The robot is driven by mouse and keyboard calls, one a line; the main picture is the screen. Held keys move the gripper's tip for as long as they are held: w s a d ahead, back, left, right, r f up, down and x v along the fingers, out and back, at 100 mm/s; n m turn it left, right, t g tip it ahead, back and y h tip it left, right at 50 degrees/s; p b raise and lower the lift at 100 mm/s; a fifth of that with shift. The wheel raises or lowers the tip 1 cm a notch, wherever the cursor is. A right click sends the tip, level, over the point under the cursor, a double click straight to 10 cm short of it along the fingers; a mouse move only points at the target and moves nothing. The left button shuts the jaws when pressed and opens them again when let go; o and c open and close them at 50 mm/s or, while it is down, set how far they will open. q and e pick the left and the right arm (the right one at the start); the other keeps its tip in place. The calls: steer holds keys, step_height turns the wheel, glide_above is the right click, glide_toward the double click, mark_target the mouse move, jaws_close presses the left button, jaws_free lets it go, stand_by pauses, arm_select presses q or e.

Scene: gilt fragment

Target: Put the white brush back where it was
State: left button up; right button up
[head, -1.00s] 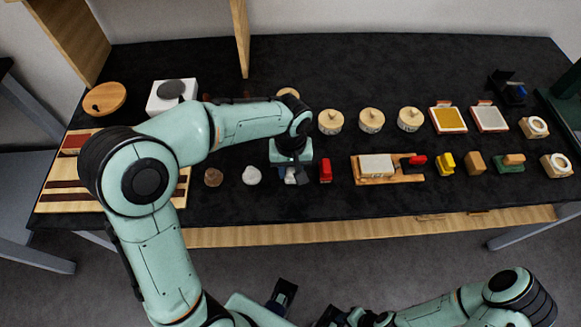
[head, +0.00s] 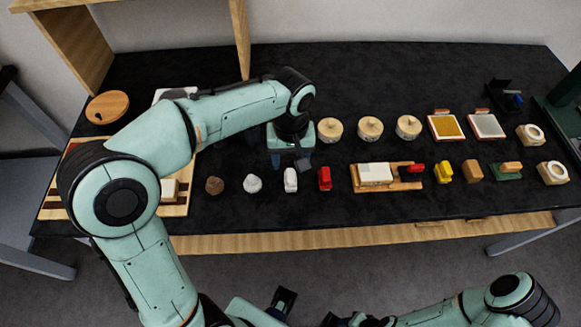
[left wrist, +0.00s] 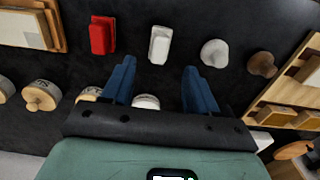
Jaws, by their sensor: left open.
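The white brush (head: 290,180) stands on the black table top in the front row, between a whitish lump (head: 252,183) and a red brush-like block (head: 325,179). My left gripper (head: 291,163) is open and empty, just behind the white brush and apart from it. In the left wrist view the white brush (left wrist: 159,45) lies beyond the open blue fingertips (left wrist: 158,72), with nothing between them. My right arm (head: 450,307) is low at the front, off the table; its jaws cannot be made out.
Round lidded pots (head: 370,128) stand in the back row, right of my left gripper. A wooden tray with a pale block (head: 405,185) and several small blocks continue the front row rightward. A wooden board (head: 176,208) lies at left, partly behind my left arm.

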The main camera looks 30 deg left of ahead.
mark_target(291, 175)
arm_select(q)
steer(key=shift+r, duration=1.7)
steer(key=shift+f, duration=0.1)
